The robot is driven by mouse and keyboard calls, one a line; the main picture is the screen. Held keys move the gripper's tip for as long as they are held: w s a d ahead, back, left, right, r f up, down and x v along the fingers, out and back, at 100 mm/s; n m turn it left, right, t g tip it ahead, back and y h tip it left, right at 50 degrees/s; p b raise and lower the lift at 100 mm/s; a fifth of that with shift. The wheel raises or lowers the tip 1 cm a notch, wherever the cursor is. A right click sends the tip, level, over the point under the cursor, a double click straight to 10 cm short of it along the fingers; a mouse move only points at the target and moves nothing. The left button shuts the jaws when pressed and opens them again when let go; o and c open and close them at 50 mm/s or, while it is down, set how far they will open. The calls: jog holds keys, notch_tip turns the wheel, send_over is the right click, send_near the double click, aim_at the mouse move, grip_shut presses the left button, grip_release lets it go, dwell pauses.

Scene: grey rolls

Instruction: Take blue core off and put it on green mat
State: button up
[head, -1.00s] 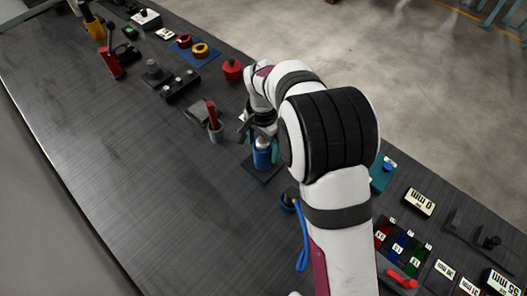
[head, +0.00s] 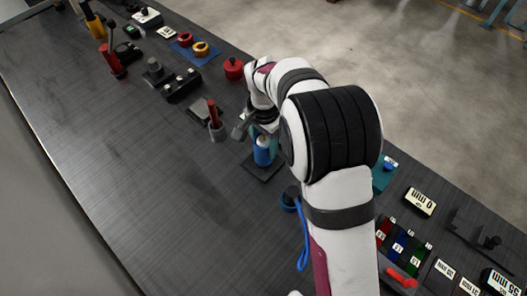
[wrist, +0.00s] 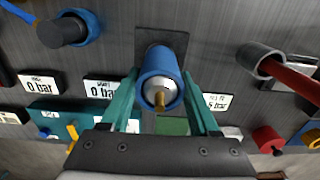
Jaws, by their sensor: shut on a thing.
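The blue core (wrist: 152,72) is an upright blue sleeve around a silver post with a brass tip. It stands over a dark square base plate (head: 266,170) and also shows in the head view (head: 262,154). The teal fingers of my gripper (wrist: 161,80) close on it from both sides. In the head view my arm and wrist cover part of the gripper. A dark green flat patch (wrist: 172,126), which looks like the green mat, shows beyond the core between the fingers in the wrist view. I cannot make it out in the head view.
A grey tube with a red rod (head: 215,122) stands close by. A blue ring with a dark knob (head: 290,198) is on the core's other side. White label plates (wrist: 40,84), a teal block (wrist: 55,118) and a red knob (wrist: 267,139) line the far side. The bench's near strip is clear.

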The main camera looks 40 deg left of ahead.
notch_tip(320, 180, up, 14)
dwell(1.2)
dwell(0.4)
